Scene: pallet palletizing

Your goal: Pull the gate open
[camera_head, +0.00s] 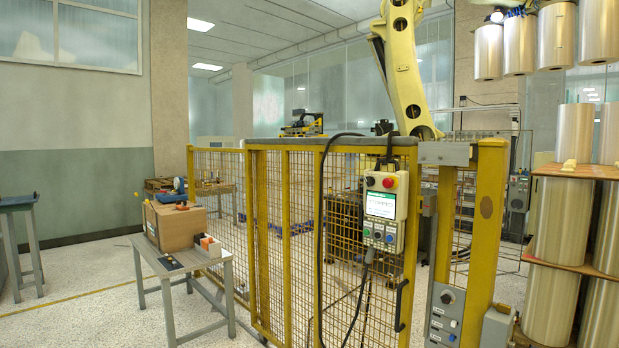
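The gate (284,222) is a yellow-framed mesh panel in the middle of the camera_head view. A black, curved pull handle (401,306) sits low on its right edge. A control pendant (384,208) with a screen and a red button hangs on the gate's upper right, its black cable looping down the mesh. The gate's right edge stands close to the yellow post (486,235); I cannot tell whether it is latched or slightly ajar. My gripper is not in view, and nothing of mine is seen touching the handle.
A grey table (176,271) with a brown box (174,226) stands in front of the fence at left. Grey switch boxes (444,315) are on the post's lower part. Stacked film rolls (553,220) stand at right. Speckled floor (110,318) is clear at lower left.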

